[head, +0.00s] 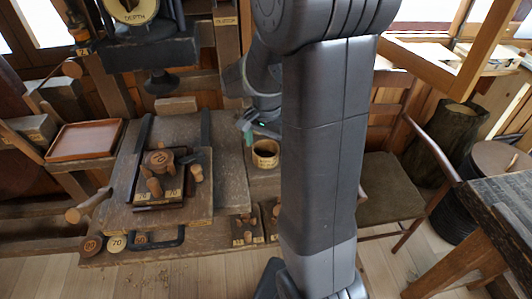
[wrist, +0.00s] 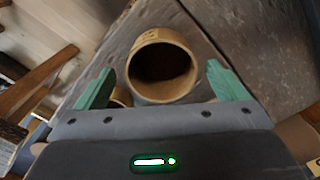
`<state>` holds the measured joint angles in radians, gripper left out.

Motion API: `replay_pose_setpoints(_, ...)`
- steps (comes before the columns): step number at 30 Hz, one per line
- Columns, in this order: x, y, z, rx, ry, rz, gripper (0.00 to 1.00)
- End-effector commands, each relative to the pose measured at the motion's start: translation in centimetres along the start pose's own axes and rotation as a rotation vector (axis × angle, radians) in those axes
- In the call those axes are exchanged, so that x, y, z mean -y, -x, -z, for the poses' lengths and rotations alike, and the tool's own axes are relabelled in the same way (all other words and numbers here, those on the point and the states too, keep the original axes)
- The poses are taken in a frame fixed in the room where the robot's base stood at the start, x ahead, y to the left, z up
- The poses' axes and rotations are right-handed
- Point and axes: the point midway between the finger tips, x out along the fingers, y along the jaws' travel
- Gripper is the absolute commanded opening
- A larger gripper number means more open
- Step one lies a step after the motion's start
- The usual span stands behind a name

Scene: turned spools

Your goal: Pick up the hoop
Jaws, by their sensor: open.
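The hoop, seen as a pale wooden ring (head: 265,161), sits on the worn wooden bench top just right of the large board in the head view. In the wrist view the hoop (wrist: 160,35) shows its round open mouth and dark inside, with a small label on its upper left. My gripper (head: 246,128) is close to the hoop, behind my dark arm. In the wrist view my gripper (wrist: 161,80) is open and empty, with green fingertips set wide to either side of the hoop's near rim. Whether a finger touches it cannot be told.
A small round wooden piece (wrist: 122,96) lies beside the hoop near the left finger. Turned wooden spools (head: 160,165) stand on a dark tray to the left. A reddish tray (head: 85,139) lies further left. A chair (head: 395,188) stands on the right.

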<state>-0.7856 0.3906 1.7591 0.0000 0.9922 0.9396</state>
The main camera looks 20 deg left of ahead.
Motion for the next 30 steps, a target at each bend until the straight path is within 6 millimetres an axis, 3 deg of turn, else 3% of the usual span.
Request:
replay_pose_setpoints(6,0.1,-2.5,-0.1,0.001,0.000,-0.002,0.92)
replay_pose_setpoints(13,0.1,-2.7,0.0,-0.001,0.000,0.001,0.92)
replay_pose_setpoints(14,0.1,-2.7,0.0,-0.001,0.000,0.001,0.90)
replay_pose_setpoints(21,0.1,-2.7,0.0,0.000,0.000,0.000,0.45)
replay_pose_setpoints(30,0.2,-2.3,0.0,-0.001,0.000,0.001,0.45)
